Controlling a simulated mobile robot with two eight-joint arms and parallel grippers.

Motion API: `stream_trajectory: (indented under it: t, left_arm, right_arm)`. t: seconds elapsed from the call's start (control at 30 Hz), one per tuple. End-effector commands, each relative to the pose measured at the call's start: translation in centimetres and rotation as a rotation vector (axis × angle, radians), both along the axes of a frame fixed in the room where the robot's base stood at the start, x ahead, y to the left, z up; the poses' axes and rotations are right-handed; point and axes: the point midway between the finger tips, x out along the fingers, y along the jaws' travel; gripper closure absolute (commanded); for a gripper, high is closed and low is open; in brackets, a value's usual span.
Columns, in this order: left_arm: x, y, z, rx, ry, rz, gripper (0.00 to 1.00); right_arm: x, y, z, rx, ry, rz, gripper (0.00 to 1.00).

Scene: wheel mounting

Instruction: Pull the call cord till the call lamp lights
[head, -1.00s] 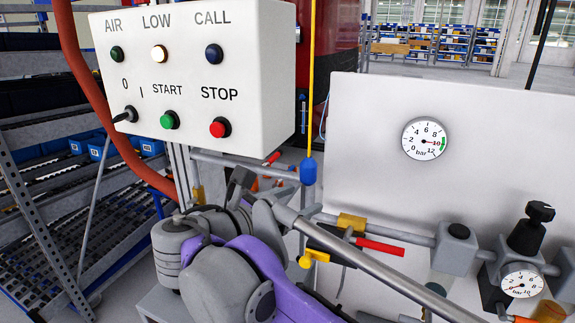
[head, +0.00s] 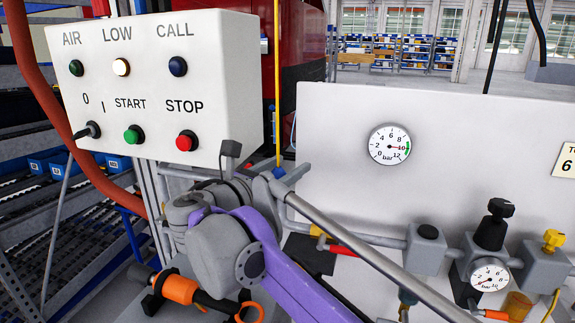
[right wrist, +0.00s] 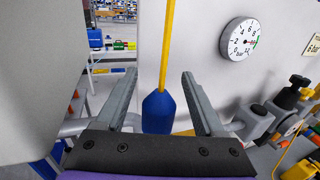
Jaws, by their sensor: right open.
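The yellow call cord (head: 277,70) hangs down beside the white control box (head: 150,75). Its blue end knob (head: 279,172) is partly hidden by my right gripper (head: 282,178) in the head view. In the right wrist view, my right gripper (right wrist: 159,77) is open, with one finger on each side of the cord (right wrist: 168,45) and the blue knob (right wrist: 158,112). Gaps show on both sides, so nothing is gripped. The blue CALL lamp (head: 178,66) looks dark. My left gripper is not in view.
A grey pipe with a regulator (head: 490,230) runs in front of a pale panel (head: 340,130) with a gauge (head: 390,144). A red hose (head: 40,90) curves left of the box.

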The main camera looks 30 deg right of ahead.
Motion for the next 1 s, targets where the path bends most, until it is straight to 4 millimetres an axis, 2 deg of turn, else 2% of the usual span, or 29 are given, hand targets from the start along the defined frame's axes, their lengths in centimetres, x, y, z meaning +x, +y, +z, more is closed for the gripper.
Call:
stream_trajectory:
  t: [0.33, 0.37, 0.73, 1.0]
  left_arm:
    - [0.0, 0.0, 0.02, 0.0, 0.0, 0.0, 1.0]
    - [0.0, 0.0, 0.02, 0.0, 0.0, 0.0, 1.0]
    - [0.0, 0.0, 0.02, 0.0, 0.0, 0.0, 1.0]
    - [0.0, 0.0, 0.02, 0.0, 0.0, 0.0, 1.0]
  right_arm:
    - [0.18, -0.49, -0.02, 0.0, 0.0, 0.0, 0.3]
    - [0.18, -0.48, -0.02, 0.0, 0.0, 0.0, 0.33]
    - [0.16, -0.46, -0.02, 0.0, 0.0, 0.0, 1.0]
    - [0.16, -0.46, -0.02, 0.0, 0.0, 0.0, 1.0]
